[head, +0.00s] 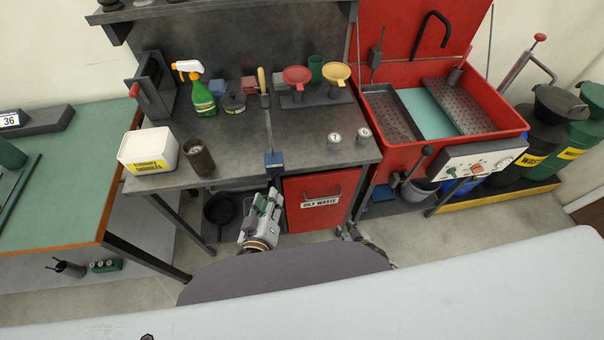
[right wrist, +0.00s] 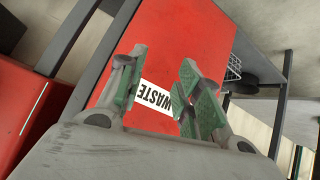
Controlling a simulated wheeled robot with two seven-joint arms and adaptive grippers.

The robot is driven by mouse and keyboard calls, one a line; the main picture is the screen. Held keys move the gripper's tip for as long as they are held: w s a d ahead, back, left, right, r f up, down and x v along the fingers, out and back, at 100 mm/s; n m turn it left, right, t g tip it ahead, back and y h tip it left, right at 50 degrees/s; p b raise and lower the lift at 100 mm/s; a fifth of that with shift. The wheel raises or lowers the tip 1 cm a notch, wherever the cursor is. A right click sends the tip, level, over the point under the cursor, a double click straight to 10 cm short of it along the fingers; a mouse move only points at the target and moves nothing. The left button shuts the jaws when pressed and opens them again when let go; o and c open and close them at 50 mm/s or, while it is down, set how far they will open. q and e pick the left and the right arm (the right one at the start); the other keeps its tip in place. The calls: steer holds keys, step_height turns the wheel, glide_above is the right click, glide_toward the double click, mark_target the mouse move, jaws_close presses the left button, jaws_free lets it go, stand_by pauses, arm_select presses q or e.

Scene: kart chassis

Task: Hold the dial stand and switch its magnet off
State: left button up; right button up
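No dial stand can be named with certainty. The likeliest match is a small blue block (head: 274,160) with a thin upright rod, at the front edge of the grey workbench in the head view. No dial or magnet switch can be made out on it. My left gripper (head: 267,196) is just below and in front of this block, apart from it, with its green-padded fingers spread and empty. My right gripper (head: 347,230) is low in front of the red cabinet, mostly hidden in the head view. In the right wrist view its fingers (right wrist: 158,85) are apart with nothing between them.
The grey workbench (head: 300,135) holds a green spray bottle (head: 202,98), a white tub (head: 149,150), a dark can (head: 198,157) and red and yellow funnels (head: 336,73). The red oily-waste cabinet (head: 320,185) stands below. A red parts washer (head: 440,110) is at right.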

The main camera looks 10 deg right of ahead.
steer(key=w+a+r+t+y, duration=0.15)
steer(key=w+a+r, duration=0.3)
steer(key=r, duration=0.45)
steer(key=n+t+y, duration=0.3)
steer(key=t+y, duration=0.1)
steer(key=y, duration=0.3)
glide_toward(273, 147)
steer(key=v, duration=0.3)
steer(key=shift+f, duration=0.2)
steer(key=shift+w, duration=0.1)
steer(key=shift+x, duration=6.75)
steer(key=shift+r, duration=0.15)
jaws_close()
